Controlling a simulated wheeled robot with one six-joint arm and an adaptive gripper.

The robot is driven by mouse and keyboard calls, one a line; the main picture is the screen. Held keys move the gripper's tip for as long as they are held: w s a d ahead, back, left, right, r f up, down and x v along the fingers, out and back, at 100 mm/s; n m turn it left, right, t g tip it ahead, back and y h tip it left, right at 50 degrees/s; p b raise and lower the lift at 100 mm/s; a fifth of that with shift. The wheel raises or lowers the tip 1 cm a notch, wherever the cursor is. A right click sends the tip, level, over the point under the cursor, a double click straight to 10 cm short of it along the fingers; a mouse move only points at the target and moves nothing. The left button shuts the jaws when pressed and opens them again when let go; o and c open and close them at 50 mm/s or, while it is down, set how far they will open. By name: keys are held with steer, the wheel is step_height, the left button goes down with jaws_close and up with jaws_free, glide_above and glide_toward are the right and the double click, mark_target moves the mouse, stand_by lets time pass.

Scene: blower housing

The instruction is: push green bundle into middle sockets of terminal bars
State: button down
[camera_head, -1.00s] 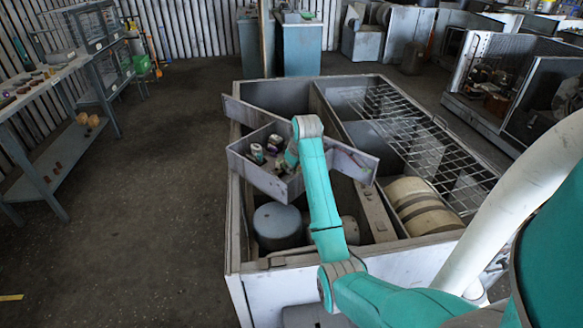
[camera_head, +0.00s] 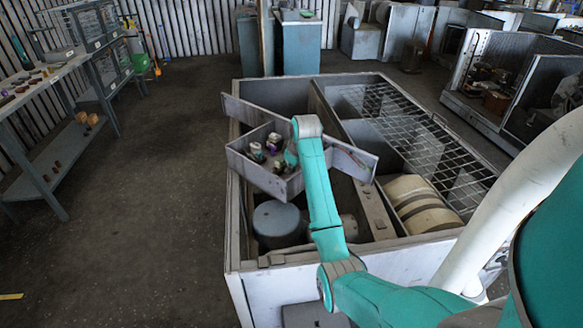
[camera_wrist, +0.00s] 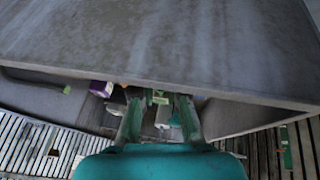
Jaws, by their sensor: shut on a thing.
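My gripper (camera_wrist: 158,112) reaches into the grey open box on the housing, and its fingers are shut on a small green piece that looks like the green bundle (camera_wrist: 158,97). In the head view my gripper (camera_head: 291,156) is mostly covered by my own arm. A purple-and-white piece (camera_wrist: 101,88) lies left of the fingers, and a white piece (camera_wrist: 163,116) shows between them. Small dark and white pieces (camera_head: 257,152) that may be the terminal bars stand in the box. The middle sockets and the bundle's contact with them cannot be made out.
The grey box's wall (camera_head: 262,180) surrounds the work, and a broad grey panel (camera_wrist: 160,40) fills the top of the wrist view close by. A round drum (camera_head: 277,222) and a wire grating (camera_head: 425,145) are in the housing.

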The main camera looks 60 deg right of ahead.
steer(key=shift+f, duration=0.75)
stand_by(0.4)
steer(key=c, duration=1.1)
jaws_free()
steer(key=v, duration=0.7)
steer(key=shift+s+r, duration=0.1)
steer(key=shift+r, duration=0.05)
